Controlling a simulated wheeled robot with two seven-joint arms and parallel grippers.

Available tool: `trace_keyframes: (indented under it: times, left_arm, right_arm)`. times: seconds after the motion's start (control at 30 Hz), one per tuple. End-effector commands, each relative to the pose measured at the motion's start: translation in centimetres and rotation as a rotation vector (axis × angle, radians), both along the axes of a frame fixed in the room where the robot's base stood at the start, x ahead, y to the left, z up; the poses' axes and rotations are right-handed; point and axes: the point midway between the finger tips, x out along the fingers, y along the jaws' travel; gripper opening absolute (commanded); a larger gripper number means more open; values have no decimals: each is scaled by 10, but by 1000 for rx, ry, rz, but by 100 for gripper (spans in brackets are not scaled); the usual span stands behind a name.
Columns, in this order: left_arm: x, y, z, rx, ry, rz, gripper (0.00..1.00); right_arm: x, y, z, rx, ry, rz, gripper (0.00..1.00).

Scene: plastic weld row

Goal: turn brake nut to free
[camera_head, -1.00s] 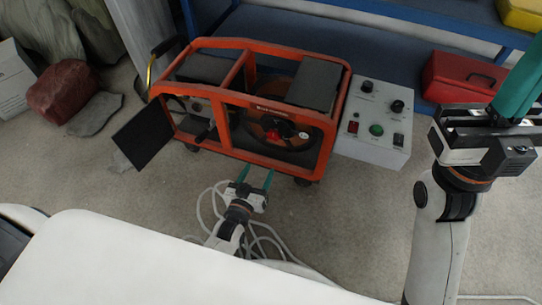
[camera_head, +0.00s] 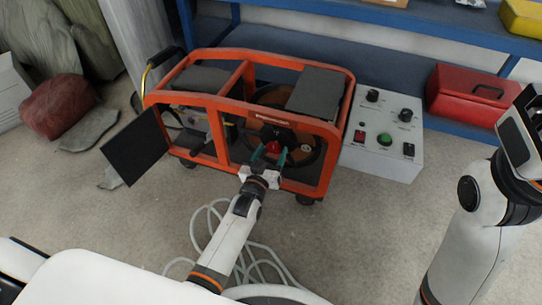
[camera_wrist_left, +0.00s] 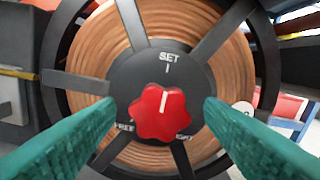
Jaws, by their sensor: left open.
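The brake nut is a red lobed knob (camera_wrist_left: 158,113) on the black hub (camera_wrist_left: 135,75) of a spool wound with brown strand. Its white mark points up toward SET. FREE is printed at lower left, and a lower-right label is partly covered. In the head view the red knob (camera_head: 272,146) sits inside the orange-framed cart (camera_head: 236,119). My left gripper (camera_head: 269,156) is open and empty in front of it, a teal finger on each side; contact does not show. My right gripper is only partly in view at the right edge, its fingers not visible.
A black panel (camera_head: 135,147) hangs off the cart's left side. A grey control box (camera_head: 385,155) stands right of the cart. A red toolbox (camera_head: 466,95) and blue shelf (camera_head: 440,20) are behind. Pale cable loops (camera_head: 207,228) lie on the floor below.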

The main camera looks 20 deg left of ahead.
Motion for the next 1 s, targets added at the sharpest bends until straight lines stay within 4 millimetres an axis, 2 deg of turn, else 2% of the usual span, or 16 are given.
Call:
trace_keyframes:
  times: [0.3, 0.57, 1.0]
  left_arm:
    - [2, 0, 0, 0, 1, 0, 63]
    - [2, 0, 0, 0, 1, 0, 20]
    - [2, 0, 2, -93, 5, 0, 19]
  right_arm:
    - [-1, 0, 1, -1, -4, -1, 0]
    - [-1, 0, 1, -1, -5, 0, 0]
    - [0, -1, 5, 5, 0, 3, 0]
